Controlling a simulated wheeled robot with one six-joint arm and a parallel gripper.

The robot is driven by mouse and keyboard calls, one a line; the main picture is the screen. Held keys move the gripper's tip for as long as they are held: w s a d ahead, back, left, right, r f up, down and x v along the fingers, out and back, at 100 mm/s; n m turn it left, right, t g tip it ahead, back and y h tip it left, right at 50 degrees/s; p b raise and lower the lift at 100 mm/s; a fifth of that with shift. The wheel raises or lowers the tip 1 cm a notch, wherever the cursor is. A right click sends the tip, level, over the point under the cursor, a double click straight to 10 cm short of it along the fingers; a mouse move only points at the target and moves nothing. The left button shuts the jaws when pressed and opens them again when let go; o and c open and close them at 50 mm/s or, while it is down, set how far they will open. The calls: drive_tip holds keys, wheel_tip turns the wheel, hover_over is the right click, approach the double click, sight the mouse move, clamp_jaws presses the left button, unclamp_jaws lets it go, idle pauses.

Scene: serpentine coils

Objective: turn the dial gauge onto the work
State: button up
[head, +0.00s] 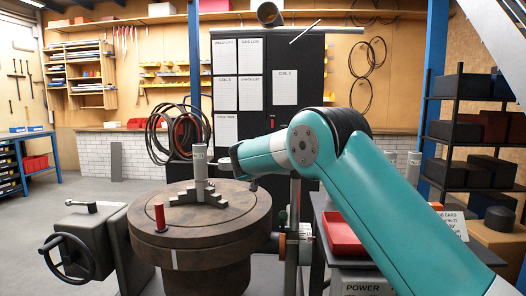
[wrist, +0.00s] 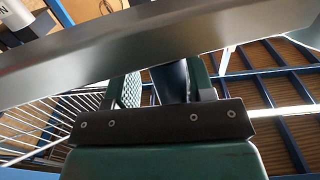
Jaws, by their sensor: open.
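The work looks to be an upright grey cylinder (head: 200,170) held in a stepped chuck (head: 199,193) on the round brown table (head: 180,242). I cannot clearly make out the dial gauge; a slim upright post (head: 293,230) stands at the table's right edge. My teal arm reaches in from the right, its end just right of the cylinder. In the wrist view my gripper (wrist: 165,88) is open, its two fingers apart, with something dark between them. A wide grey metal bar (wrist: 150,50) crosses in front of the fingers and hides their tips.
A red-topped pin (head: 160,217) stands on the table's front left. A handwheel (head: 68,257) is at left. A bench with a red tray (head: 343,234) is at right, partly behind my arm. A black cabinet (head: 267,90) stands behind. Floor at far left is clear.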

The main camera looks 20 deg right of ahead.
drive_tip(key=shift+a, duration=0.15)
drive_tip(key=b+v, duration=0.5)
drive_tip(key=v, duration=1.2)
drive_tip(key=shift+s, duration=0.15)
drive_tip(key=shift+r, duration=0.1)
